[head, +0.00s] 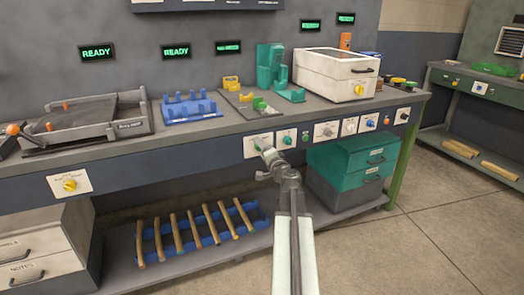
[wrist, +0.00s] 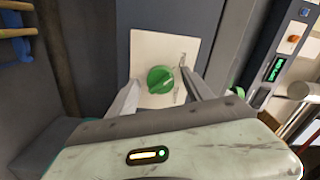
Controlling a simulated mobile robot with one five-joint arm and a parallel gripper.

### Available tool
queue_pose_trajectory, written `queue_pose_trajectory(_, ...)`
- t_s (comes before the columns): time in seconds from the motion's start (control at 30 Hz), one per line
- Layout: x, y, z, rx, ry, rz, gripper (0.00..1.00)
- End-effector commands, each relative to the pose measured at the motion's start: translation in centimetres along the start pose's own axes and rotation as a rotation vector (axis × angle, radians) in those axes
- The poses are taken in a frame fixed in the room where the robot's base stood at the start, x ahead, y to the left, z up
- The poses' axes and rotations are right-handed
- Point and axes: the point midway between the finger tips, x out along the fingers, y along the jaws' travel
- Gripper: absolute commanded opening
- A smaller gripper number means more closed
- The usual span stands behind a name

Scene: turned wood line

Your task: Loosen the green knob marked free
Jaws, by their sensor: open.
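A green round knob (wrist: 160,79) with a light pointer line sits on a pale plate (wrist: 152,47) in the wrist view. Faint marks show right of the knob, too small to read. My gripper (wrist: 158,88) is open, with one finger on each side of the knob. I cannot tell whether the fingers touch it. In the head view my gripper (head: 265,150) is at the pale plate (head: 250,142) on the bench's front panel, and it partly hides the knob.
Another pale plate with a teal knob (head: 287,138) is just right of my gripper, and several more controls follow along the panel. Green drawers (head: 345,150) stand below to the right. Wooden spindles (head: 190,230) lie on the lower shelf. The floor (head: 400,245) at right is clear.

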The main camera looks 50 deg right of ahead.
Motion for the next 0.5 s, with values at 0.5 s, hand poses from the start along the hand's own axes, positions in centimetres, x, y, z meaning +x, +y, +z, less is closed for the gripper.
queue_pose_trajectory(0.5, -7.8, 0.0, 0.1, -0.001, 0.001, 0.001, 0.59)
